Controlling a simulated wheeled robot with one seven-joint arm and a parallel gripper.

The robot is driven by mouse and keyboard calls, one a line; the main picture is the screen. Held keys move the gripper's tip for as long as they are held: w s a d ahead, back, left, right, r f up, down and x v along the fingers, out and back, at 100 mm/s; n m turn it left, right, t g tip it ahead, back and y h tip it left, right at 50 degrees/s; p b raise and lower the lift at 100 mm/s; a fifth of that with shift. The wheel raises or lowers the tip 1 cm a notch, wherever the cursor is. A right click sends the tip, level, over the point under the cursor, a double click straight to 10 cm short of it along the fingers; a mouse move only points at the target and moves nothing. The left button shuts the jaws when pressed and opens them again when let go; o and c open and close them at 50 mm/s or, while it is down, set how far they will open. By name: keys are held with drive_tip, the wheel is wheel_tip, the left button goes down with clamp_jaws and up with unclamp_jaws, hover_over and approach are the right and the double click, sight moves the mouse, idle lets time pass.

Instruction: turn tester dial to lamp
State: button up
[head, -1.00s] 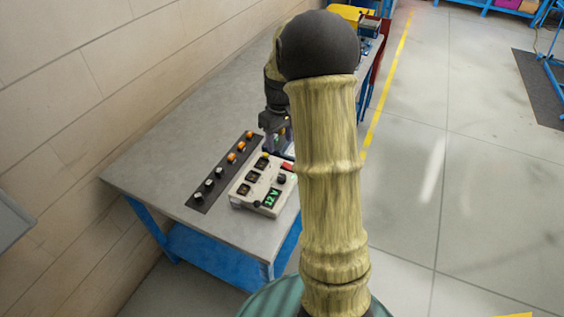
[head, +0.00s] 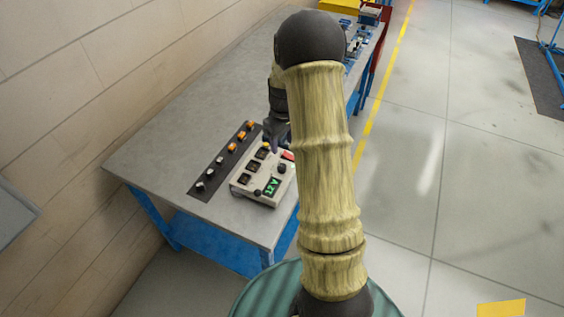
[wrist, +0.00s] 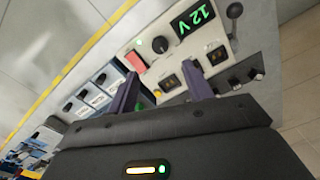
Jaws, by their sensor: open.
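The tester is a pale box (head: 240,188) on the table, also seen in the wrist view (wrist: 147,58). Its green display (wrist: 193,17) reads 12 V. A round dial (wrist: 160,44) with a green mark sits beside the display; in the head view the dial (head: 281,168) is small and dark. A red block (wrist: 135,62) and several dark square sockets (wrist: 193,69) are on the same face. My gripper (wrist: 160,70) is open, its two purple fingers apart over the tester, with nothing between them. In the head view my gripper (head: 275,143) is above the tester's far end, partly hidden by my arm.
A dark strip (head: 213,173) with orange and pale knobs lies left of the tester. Several pale modules with black knobs (wrist: 90,97) show left in the wrist view. The grey table (head: 150,160) has free room to the left. A wall stands beyond it.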

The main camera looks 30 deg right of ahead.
sight(282, 166)
wheel_tip(282, 166, down, 11)
drive_tip(key=shift+r+p, duration=0.15)
drive_tip(key=shift+p, duration=0.85)
drive_tip(key=shift+a, duration=0.1)
drive_tip(key=c, duration=1)
